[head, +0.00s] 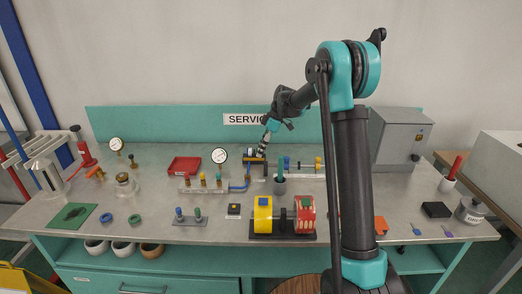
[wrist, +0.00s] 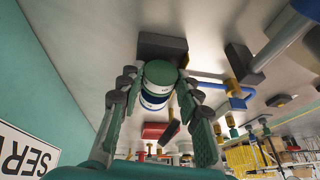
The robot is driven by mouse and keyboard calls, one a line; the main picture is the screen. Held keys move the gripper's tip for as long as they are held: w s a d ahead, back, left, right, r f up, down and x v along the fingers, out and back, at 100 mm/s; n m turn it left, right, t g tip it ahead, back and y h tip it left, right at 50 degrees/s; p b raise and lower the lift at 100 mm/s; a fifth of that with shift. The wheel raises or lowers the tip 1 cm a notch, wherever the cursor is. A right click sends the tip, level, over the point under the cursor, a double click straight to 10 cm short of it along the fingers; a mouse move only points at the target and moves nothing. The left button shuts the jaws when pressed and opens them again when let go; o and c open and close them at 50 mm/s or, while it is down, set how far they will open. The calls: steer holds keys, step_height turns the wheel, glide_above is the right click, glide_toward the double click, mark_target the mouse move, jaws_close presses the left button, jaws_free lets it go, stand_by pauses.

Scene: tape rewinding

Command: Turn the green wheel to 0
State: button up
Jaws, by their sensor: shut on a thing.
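The green wheel (wrist: 160,72) is at the end of a small stack of wheels, beside a white wheel (wrist: 153,95) and a blue wheel (wrist: 152,105), in the wrist view. Small dark marks show on the white wheel, but I cannot read a number. My gripper (wrist: 158,80) has its two fingers on either side of the stack, shut on the green wheel. In the head view my gripper (head: 262,150) reaches down to the wheel stand (head: 254,160) at the back of the bench. The green wheel is hard to make out there.
A gauge (head: 220,155) and a red tray (head: 185,166) are left of the stand. A yellow-and-red machine (head: 283,217) is nearer the front. A grey cabinet (head: 395,140) is at the right. The wall is close behind.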

steer(key=shift+w+g, duration=0.1)
steer(key=shift+g, duration=0.3)
steer(key=o, duration=1.2)
steer(key=shift+c, duration=0.2)
steer(key=v, duration=1.2)
